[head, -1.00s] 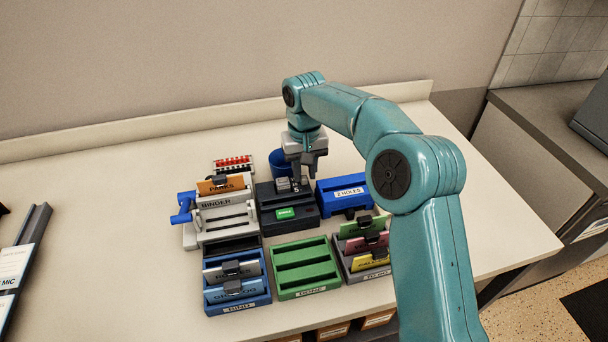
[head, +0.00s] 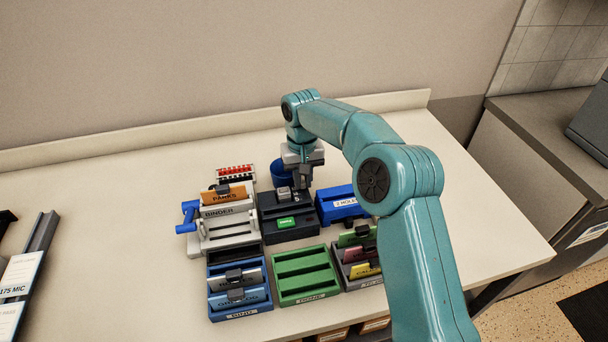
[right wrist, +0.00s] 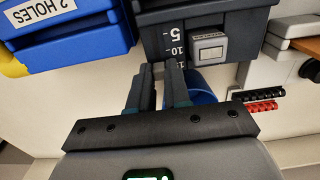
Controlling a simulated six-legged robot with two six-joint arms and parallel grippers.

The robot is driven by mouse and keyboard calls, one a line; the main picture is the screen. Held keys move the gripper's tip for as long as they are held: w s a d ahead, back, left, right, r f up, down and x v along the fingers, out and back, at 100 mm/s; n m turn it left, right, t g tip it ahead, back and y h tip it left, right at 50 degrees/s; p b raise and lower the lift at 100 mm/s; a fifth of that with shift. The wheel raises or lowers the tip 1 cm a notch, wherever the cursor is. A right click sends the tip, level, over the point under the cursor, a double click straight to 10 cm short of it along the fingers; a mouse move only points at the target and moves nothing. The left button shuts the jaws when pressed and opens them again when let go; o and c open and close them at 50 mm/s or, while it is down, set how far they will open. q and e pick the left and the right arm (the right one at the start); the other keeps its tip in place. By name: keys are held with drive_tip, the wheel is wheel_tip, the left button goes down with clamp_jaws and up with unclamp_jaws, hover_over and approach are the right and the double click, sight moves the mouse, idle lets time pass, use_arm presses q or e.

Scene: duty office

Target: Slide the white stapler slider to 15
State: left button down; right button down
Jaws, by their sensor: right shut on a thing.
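The dark stapler (head: 290,234) stands in the middle of the desk unit group, with a green label on its front. A white slider block (head: 284,193) sits on its top. In the right wrist view the white block (right wrist: 208,46) is beside the scale marked 5, 10, 15, nearest the 10. My right gripper (head: 303,186) is at the stapler's back right corner. In the wrist view its fingers (right wrist: 160,68) are close together, by the 15 mark and left of the block. My left gripper is not in view.
The blue 2 HOLES unit (head: 340,208) is close on the right and the BINDER unit (head: 225,228) on the left. A blue cup (head: 279,170) stands behind the stapler. A green tray (head: 305,283) is in front. The desk behind is clear.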

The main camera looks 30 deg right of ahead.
drive_tip(key=shift+w+r, duration=0.2)
drive_tip(key=c, duration=1.5)
unclamp_jaws()
drive_tip(key=shift+o, duration=0.7)
drive_tip(key=shift+w+f, duration=0.1)
drive_tip(key=shift+f, duration=0.05)
drive_tip(key=shift+r, duration=0.45)
wheel_tip(320, 180, up, 16)
drive_tip(key=p, duration=0.4)
drive_tip(key=shift+f, duration=0.25)
